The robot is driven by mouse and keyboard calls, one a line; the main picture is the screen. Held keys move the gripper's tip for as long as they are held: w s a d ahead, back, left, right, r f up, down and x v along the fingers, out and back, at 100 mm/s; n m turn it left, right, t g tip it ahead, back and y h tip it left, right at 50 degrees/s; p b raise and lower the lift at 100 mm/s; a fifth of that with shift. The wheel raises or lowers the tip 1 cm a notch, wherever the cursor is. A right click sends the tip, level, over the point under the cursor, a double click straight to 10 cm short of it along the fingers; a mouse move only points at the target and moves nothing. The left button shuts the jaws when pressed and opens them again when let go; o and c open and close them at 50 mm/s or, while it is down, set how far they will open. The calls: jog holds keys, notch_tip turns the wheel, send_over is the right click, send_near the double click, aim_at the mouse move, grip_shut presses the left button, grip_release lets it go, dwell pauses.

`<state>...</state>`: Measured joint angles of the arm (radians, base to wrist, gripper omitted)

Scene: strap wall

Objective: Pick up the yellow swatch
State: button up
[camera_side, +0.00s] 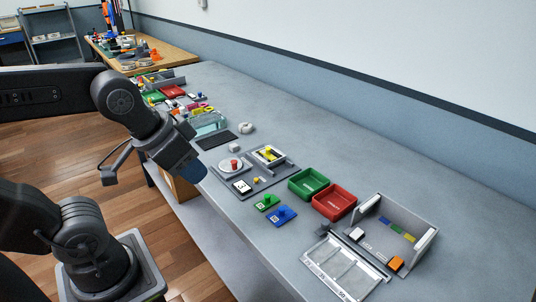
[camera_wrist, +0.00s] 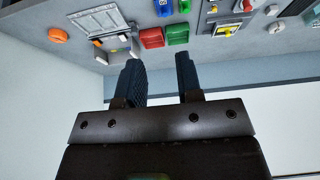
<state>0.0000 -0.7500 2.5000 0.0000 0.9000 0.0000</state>
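The yellow swatch (camera_side: 409,238) is a small flat strip in the open grey box (camera_side: 437,238) at the right of the side view. It is at the end of a row with a blue swatch (camera_side: 384,220) and a green swatch (camera_side: 396,228). My gripper (camera_side: 187,172) is high over the bench's front edge, far to the left of the box. In the wrist view my gripper (camera_wrist: 158,62) has two dark fingers apart, with nothing between them.
An orange block (camera_side: 396,263) and a white block (camera_side: 357,234) are at the box's front. A grey-white framed panel (camera_side: 342,268) lies before it. Red (camera_side: 334,203) and green (camera_side: 308,183) trays stand to its left. Blue (camera_side: 281,215) and green (camera_side: 265,203) knobbed pieces lie near the bench edge.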

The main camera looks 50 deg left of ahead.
jog(key=w+a+r+n+g, duration=0.1)
jog(key=w+a+r+n, duration=0.15)
jog(key=w, duration=0.35)
jog(key=w+a+r+n+g, duration=0.1)
jog(key=w+r+n, duration=0.2)
jog(key=w, duration=0.2)
jog(key=n+g, duration=0.3)
jog(key=n, duration=0.9)
send_over(268, 148)
notch_tip(268, 148, down, 13)
jog(key=shift+n+g, duration=0.25)
jog(key=shift+g, duration=0.05)
jog(key=f, duration=0.8)
jog(key=shift+w+a+f, duration=0.1)
jog(key=shift+a, duration=0.25)
jog(key=shift+d+f, duration=0.15)
jog(key=shift+f, duration=1.4)
jog(key=shift+d+f, duration=0.1)
jog(key=shift+f, duration=1.45)
